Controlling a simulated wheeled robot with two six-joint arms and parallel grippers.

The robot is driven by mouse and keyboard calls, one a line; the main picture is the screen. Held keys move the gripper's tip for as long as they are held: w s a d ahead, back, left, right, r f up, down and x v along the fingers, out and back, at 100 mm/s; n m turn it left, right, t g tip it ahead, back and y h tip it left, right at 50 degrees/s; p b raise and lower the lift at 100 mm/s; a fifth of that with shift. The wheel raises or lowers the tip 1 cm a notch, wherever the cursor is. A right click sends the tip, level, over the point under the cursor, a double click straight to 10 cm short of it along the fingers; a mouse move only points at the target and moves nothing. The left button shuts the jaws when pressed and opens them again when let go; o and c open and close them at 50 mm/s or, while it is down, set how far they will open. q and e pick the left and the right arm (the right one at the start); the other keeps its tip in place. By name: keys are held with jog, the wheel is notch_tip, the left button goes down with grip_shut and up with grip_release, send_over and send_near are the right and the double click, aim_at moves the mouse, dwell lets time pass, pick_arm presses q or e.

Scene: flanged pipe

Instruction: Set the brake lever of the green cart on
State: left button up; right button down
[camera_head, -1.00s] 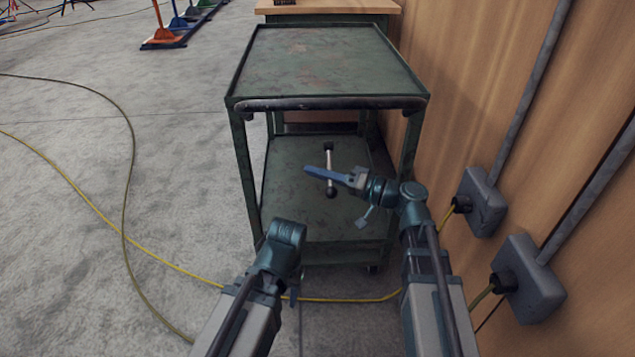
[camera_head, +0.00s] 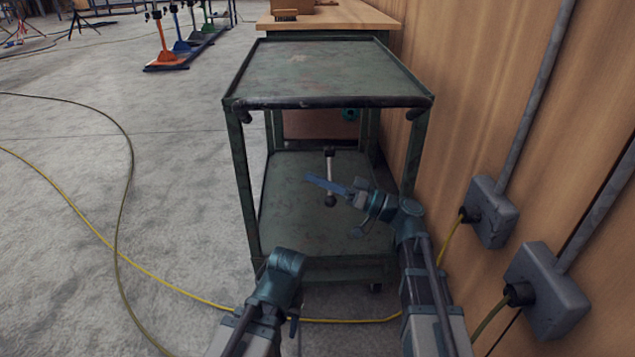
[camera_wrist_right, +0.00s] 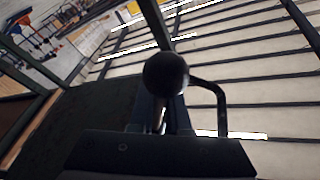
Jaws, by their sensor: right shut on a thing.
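The green cart (camera_head: 241,163) stands ahead of me, with a top tray and a lower shelf. Its brake lever (camera_head: 331,165) is a pale rod with a black ball knob (camera_head: 331,201) at its near, lower end in the head view. My right gripper (camera_head: 325,183) reaches in from the right, its blue fingers across the rod just above the knob. It is shut on the lever. In the right wrist view the knob (camera_wrist_right: 166,73) sits in front of the fingers and hides part of the grip. My left gripper (camera_head: 293,325) hangs low before the cart, mostly hidden behind its own wrist.
A wooden wall with grey conduit boxes (camera_head: 492,212) is close on the right. A yellow cable (camera_head: 180,283) runs over the floor before the cart. A wooden bench (camera_head: 335,18) stands behind the cart.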

dwell(0.3)
jog(key=c, duration=0.9)
grip_release()
jog(key=shift+d, duration=0.1)
jog(key=b+v, duration=0.3)
jog(key=v, duration=1)
jog(key=shift+s+d+f, duration=0.1)
jog(key=shift+d+f, duration=0.1)
jog(key=shift+d, duration=0.1)
